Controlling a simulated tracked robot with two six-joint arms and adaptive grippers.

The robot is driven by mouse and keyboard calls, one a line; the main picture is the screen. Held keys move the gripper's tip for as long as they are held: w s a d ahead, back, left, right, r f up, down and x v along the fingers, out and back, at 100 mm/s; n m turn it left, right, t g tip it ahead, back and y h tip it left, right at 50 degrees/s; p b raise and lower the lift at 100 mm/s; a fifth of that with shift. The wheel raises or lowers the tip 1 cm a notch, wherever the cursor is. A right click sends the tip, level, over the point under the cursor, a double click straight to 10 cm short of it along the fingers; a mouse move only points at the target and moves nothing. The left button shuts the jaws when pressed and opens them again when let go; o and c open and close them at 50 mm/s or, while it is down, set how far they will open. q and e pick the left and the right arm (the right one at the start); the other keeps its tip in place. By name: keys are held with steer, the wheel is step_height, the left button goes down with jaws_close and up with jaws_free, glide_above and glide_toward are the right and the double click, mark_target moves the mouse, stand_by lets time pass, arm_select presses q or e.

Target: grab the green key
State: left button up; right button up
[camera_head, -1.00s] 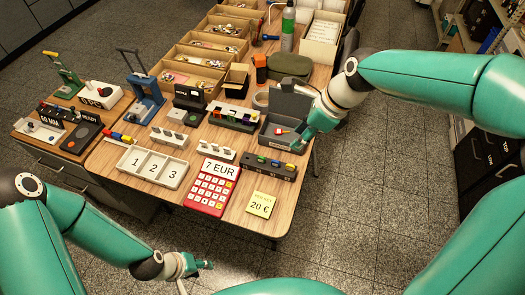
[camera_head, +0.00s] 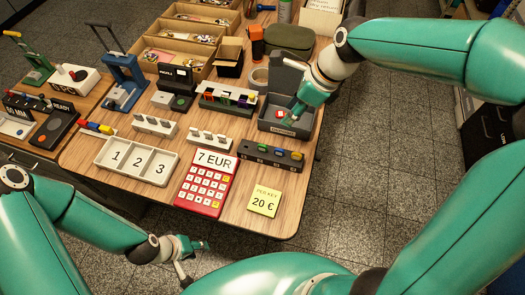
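A dark key strip (camera_head: 270,156) lies near the front right of the table with several small coloured pieces in a row. A green one (camera_head: 262,148), which looks like the green key, sits on it left of an orange one. My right gripper (camera_head: 291,119) points down over the grey open tray (camera_head: 285,130), just behind the strip; its fingers are small and I cannot tell if they are open. A red and white piece (camera_head: 280,113) lies in the tray beside it. My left gripper (camera_head: 196,260) is off the table's front edge, fingers spread and empty.
A red calculator-like keypad (camera_head: 204,187) marked 7 EUR, a numbered white tray (camera_head: 137,160) and a yellow note (camera_head: 265,198) lie at the front. A multicoloured rack (camera_head: 228,100) stands behind. Wooden bins (camera_head: 180,52) fill the back. Floor is clear at the right.

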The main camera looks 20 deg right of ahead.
steer(key=f, duration=0.2)
glide_toward(263, 145)
steer(key=x, duration=0.4)
steer(key=shift+w+d+f+b, duration=0.15)
steer(key=shift+d+f+b, duration=0.2)
steer(key=shift+f, duration=0.1)
steer(key=shift+a+x, duration=0.2)
steer(key=shift+x, duration=1.15)
steer(key=shift+a+x, duration=0.2)
steer(key=shift+x, duration=1.15)
steer(key=shift+r, duration=0.15)
jaws_close()
